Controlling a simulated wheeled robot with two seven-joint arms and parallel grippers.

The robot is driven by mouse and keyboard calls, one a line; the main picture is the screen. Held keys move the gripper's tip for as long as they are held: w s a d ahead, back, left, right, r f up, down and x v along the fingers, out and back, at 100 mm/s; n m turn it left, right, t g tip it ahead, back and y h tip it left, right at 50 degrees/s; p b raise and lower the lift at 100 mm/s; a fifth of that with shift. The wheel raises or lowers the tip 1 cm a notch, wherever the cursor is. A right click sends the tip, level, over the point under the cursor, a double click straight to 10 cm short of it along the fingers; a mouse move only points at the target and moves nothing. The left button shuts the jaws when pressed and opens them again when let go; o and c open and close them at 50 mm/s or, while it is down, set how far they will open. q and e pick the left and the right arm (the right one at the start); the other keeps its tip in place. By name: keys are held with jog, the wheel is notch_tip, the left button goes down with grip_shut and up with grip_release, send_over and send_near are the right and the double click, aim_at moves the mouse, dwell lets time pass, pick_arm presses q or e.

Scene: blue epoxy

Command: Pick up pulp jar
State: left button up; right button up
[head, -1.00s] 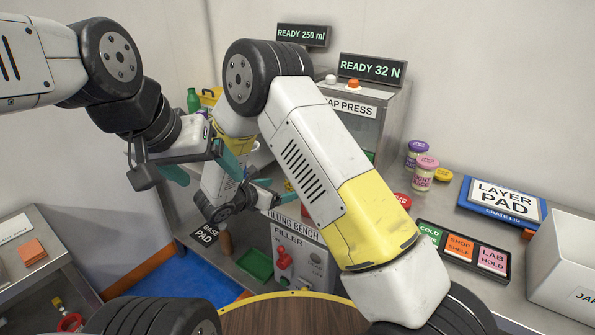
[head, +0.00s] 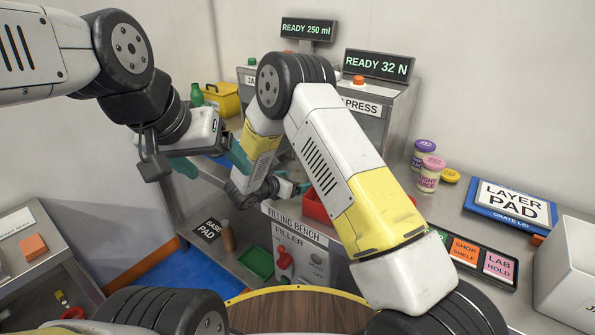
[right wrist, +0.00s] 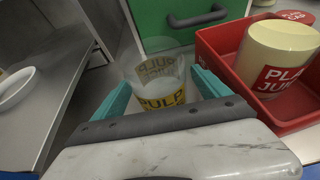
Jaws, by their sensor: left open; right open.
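The pulp jar (right wrist: 157,88) shows in the right wrist view as a clear, open-topped jar with pale contents and a yellow PULP label. It stands upright between the teal fingers of my right gripper (right wrist: 160,92), which is open around it. Whether either finger touches it I cannot tell. In the head view my right gripper (head: 284,186) is low over the filling bench, partly behind my own arm, and I cannot make out the jar there. My left gripper (head: 212,160) is open and empty, in the air left of the right one.
A red tray (right wrist: 222,88) holding a cream-coloured jar (right wrist: 276,58) is close on the right of the pulp jar. A green panel with a dark handle (right wrist: 197,17) is behind it. A white dish (right wrist: 14,88) lies left. Lidded jars (head: 429,174) stand right of the press.

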jog(key=shift+w+d+f, duration=0.1)
jog(key=shift+w, duration=0.1)
jog(key=c, duration=1.4)
jog(key=shift+c, duration=0.3)
